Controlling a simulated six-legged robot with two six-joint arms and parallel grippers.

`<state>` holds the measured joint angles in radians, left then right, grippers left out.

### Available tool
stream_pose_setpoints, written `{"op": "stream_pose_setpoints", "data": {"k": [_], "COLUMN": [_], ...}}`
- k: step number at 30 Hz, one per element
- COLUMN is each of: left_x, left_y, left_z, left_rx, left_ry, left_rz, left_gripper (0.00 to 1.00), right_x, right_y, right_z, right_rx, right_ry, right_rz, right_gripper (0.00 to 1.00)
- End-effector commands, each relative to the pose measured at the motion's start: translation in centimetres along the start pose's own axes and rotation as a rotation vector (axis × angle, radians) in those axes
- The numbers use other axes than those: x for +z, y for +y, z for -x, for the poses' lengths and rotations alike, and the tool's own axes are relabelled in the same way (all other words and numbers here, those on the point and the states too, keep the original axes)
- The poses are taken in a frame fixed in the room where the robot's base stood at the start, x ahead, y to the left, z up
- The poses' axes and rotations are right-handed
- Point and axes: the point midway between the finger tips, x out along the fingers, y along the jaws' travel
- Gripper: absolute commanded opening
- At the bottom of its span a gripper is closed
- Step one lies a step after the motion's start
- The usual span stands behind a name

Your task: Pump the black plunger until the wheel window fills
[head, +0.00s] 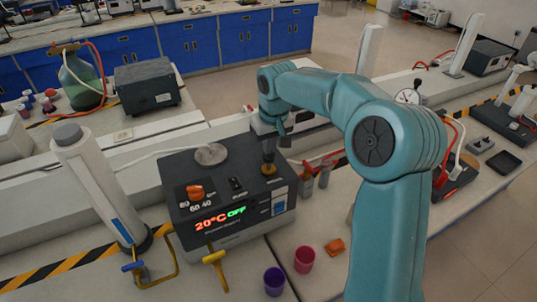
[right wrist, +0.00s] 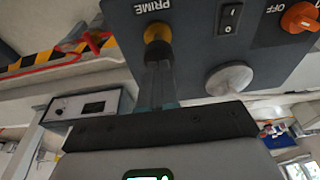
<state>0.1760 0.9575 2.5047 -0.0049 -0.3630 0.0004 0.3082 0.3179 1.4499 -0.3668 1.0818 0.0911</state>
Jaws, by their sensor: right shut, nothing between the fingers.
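The dark control box (head: 225,215) stands on the bench, its front display reading 20°C OFF. A small blue-and-white window (head: 279,204) is at the right of its front; I cannot tell its fill level. On the top, a brass-yellow collar (head: 268,169) also shows in the right wrist view (right wrist: 157,32), beside the word PRIME. The black plunger is not clearly visible there. My right gripper (head: 268,157) is shut and empty, pointing down directly over the collar. Its fingertips (right wrist: 158,52) hide part of it, and I cannot tell whether they touch. My left gripper is out of view.
A pale disc (head: 210,154), rocker switch (head: 237,184) and orange knob (head: 196,192) share the box top. A white column (head: 95,185) stands left. Purple (head: 274,281) and red (head: 304,259) cups stand in front. Grey bottles (head: 307,183) stand close right of the box.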

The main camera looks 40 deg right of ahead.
Motion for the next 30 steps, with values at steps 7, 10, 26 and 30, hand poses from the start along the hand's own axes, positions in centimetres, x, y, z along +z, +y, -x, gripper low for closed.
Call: {"op": "stream_pose_setpoints", "data": {"k": [7, 10, 26, 30], "left_x": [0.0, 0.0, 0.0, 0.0], "left_y": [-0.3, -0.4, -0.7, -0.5], "left_z": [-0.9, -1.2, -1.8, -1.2], "left_rx": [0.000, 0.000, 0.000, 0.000], "left_ry": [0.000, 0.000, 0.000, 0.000], "left_rz": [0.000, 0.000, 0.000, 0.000], "left_gripper": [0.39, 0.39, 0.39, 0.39], "right_x": [0.2, 0.3, 0.5, 0.4], "right_y": [0.0, 0.0, 0.0, 0.0], "right_z": [-1.2, -1.6, -2.5, -1.9], "right_rx": [0.000, 0.000, 0.000, 0.000], "right_ry": [-0.001, -0.001, -0.002, -0.002], "right_rz": [0.000, 0.000, 0.000, 0.000], "right_gripper": [0.00, 0.00, 0.00, 0.00]}}
